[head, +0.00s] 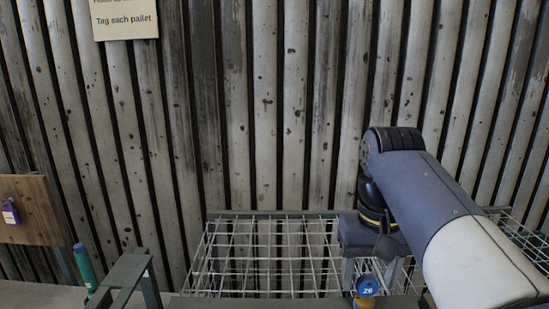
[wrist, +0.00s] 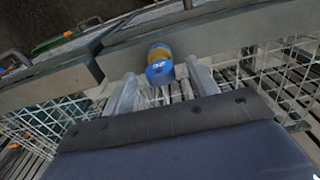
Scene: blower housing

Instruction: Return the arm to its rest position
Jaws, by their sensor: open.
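My arm (head: 425,200) reaches in from the right of the head view and bends down over a wire mesh surface. My gripper (head: 369,274) points down at its end. In the wrist view its two fingers (wrist: 163,88) stand wide apart with nothing gripped. A small yellow part with a round blue top (head: 366,287), marked with a number, shows just below the fingers. In the wrist view this part (wrist: 160,69) appears past the fingertips, in line with the gap, beside a grey rail. I cannot tell how far below the fingers it is.
A wire mesh basket or rack (head: 262,255) lies under the arm. A corrugated wall (head: 265,110) with a sign (head: 125,18) stands behind.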

